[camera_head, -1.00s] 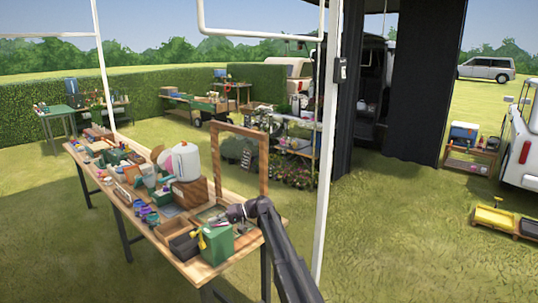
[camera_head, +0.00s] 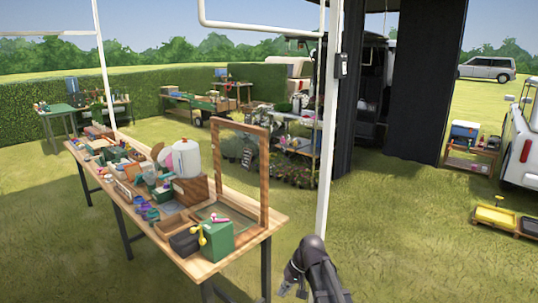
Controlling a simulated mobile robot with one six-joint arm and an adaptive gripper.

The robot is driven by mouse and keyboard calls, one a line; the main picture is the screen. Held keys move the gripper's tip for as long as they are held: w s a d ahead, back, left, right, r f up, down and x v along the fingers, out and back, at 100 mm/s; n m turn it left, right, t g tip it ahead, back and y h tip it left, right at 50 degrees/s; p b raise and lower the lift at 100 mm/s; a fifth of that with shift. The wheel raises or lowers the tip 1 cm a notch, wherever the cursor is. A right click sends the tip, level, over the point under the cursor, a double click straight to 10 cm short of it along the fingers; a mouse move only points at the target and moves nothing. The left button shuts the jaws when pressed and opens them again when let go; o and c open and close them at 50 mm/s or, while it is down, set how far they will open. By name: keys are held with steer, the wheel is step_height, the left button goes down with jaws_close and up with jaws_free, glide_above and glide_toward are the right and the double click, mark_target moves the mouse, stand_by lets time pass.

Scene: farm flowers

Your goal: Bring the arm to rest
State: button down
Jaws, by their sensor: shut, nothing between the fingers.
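My arm (camera_head: 318,268) is folded low at the bottom of the view, right of the long wooden table (camera_head: 207,268). My gripper (camera_head: 290,290) hangs at the lower left of the arm, close to the bottom edge of the picture. It is small and dark here, shut and holding nothing. It is clear of the table's right end, with grass behind it.
The table carries a green box (camera_head: 218,238), a wooden frame (camera_head: 265,180), a white container (camera_head: 187,158) and many small items. A white pole (camera_head: 326,150) stands just behind my arm. Open grass (camera_head: 420,250) lies to the right.

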steer(key=s+d+f+h, duration=0.1)
steer(key=s+d+h, duration=0.1)
steer(key=s+d, duration=0.3)
steer(key=s+d+f+m+h, duration=0.1)
steer(key=s+d+h, duration=0.2)
steer(key=s+d, duration=0.3)
steer(key=shift+s+d+f+b, duration=0.3)
steer(key=shift+d+f+b, duration=0.05)
steer(key=shift+d, duration=0.45)
